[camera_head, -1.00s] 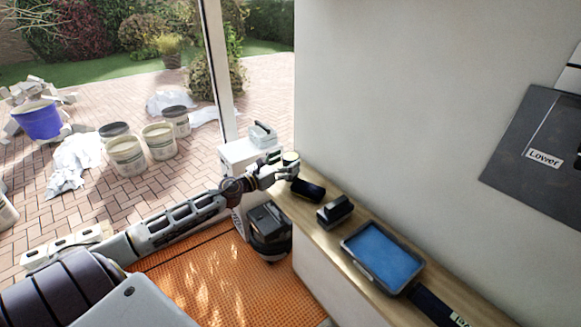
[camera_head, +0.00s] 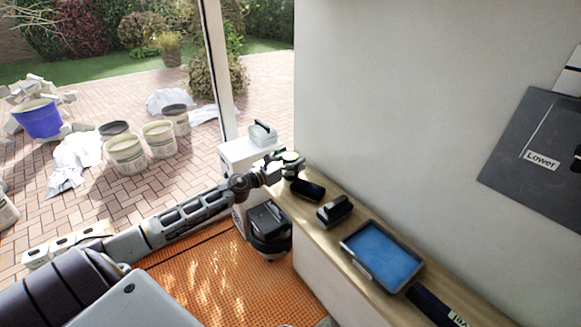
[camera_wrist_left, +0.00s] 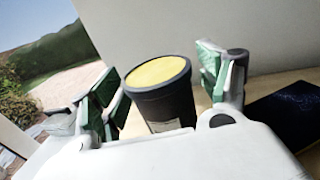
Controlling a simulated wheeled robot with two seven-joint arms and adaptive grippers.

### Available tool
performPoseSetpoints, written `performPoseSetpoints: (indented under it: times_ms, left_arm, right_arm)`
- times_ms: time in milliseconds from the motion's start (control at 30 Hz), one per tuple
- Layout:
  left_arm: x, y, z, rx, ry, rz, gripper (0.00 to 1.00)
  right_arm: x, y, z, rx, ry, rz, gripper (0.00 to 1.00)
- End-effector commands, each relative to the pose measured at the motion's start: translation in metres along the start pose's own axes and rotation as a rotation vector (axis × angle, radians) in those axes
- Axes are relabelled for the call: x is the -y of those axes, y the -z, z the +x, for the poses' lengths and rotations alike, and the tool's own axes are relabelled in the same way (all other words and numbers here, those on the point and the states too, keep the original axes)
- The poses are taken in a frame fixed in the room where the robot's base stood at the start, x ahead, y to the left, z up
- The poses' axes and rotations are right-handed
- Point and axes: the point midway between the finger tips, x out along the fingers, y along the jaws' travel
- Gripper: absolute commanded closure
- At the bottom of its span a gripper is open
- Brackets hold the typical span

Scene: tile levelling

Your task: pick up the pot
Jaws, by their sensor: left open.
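The pot (camera_wrist_left: 165,95) is dark with a yellow top and stands upright near the far end of the wooden ledge. In the left wrist view it sits between the two green-padded fingers of my left gripper (camera_wrist_left: 166,82), with gaps on both sides. Its lower part is hidden by the gripper body. In the head view the pot's pale top (camera_head: 290,156) shows small at the gripper, mostly hidden by it. My left gripper (camera_head: 284,167) is open around the pot. My right gripper is not in view.
On the wooden ledge (camera_head: 325,241) are a dark flat item (camera_head: 307,189), a black block with a handle (camera_head: 334,211) and a blue-filled tray (camera_head: 382,257). A white box (camera_head: 238,156) stands behind the gripper. A wall borders the ledge on the right.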

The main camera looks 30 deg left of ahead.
Motion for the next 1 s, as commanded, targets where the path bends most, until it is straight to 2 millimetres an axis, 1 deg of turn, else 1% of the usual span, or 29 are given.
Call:
performPoseSetpoints:
  times_ms: [33, 167, 333, 567, 800, 1000]
  left_arm:
    - [0.0, 0.0, 0.0, 0.0, 0.0, 0.0, 0.24]
    - [0.0, 0.0, 0.0, 0.0, 0.0, 0.0, 0.24]
    - [0.0, 0.0, 0.0, 0.0, 0.0, 0.0, 0.46]
    - [0.0, 0.0, 0.0, 0.0, 0.0, 0.0, 0.75]
    - [0.0, -0.001, 0.0, 0.001, 0.0, 0.0, 0.75]
    - [0.0, -0.005, 0.0, 0.002, 0.0, 0.001, 0.75]
  right_arm:
    - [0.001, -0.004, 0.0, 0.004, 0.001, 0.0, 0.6]
    - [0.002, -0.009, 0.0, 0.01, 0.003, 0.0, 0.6]
    - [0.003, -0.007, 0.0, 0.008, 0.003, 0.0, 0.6]
    - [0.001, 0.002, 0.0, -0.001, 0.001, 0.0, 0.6]
    - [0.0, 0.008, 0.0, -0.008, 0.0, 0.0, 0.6]
    - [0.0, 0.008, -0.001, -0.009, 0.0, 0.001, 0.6]
